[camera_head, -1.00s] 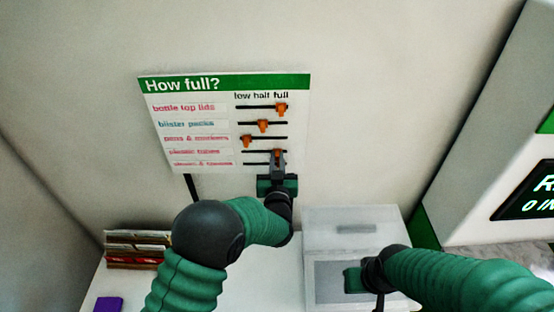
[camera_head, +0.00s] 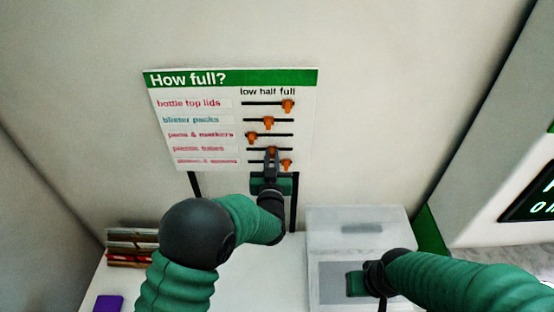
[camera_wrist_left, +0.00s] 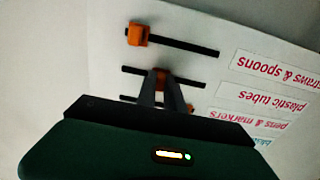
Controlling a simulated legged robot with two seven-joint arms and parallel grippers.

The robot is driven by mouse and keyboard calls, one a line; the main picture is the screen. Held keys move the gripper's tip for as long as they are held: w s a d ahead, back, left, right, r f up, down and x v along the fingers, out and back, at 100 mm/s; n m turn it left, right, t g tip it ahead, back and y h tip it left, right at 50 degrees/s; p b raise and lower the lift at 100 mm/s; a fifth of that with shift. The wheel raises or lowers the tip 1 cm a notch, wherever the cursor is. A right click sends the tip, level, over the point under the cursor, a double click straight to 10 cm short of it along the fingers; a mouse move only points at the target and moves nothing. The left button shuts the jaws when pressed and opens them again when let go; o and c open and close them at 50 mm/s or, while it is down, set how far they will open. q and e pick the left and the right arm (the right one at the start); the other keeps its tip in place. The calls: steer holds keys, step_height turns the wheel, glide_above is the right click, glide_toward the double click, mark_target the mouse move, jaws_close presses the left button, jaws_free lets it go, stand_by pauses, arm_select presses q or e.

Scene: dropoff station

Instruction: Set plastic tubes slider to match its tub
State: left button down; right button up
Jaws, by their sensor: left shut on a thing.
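The white "How full?" board (camera_head: 222,133) stands against the wall, with rows of sliders under low, half and full. The plastic tubes slider (camera_head: 272,150) is an orange knob on a dark track in the fourth row, close to the half mark. My left gripper (camera_head: 271,158) is shut on this knob, coming from below. The left wrist view shows the fingers (camera_wrist_left: 161,78) around the orange knob, partly hiding it. My right gripper (camera_head: 356,283) is low at the right, in front of the bin; its fingers do not show clearly. No tub labelled plastic tubes is readable.
The straws and spoons knob (camera_head: 286,164) is just right of my left fingers, and the pens and markers knob (camera_head: 252,136) is above left. A whitish translucent bin (camera_head: 328,241) stands at lower right. A brown stack (camera_head: 130,246) and a purple item (camera_head: 108,303) are at left.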

arm_select(q)
steer(key=c, duration=1.6)
jaws_free()
steer(key=shift+a+r, duration=0.15)
steer(key=shift+a, duration=0.3)
steer(key=shift+c, duration=0.2)
steer(key=shift+o, duration=1)
steer(key=shift+s+a, duration=0.1)
steer(key=shift+a, duration=0.1)
arm_select(e)
steer(key=shift+s+a+r, duration=0.15)
steer(key=shift+a+r, duration=0.05)
steer(key=shift+a, duration=0.45)
arm_select(q)
steer(key=shift+d, duration=0.15)
arm_select(e)
steer(key=shift+d, duration=0.1)
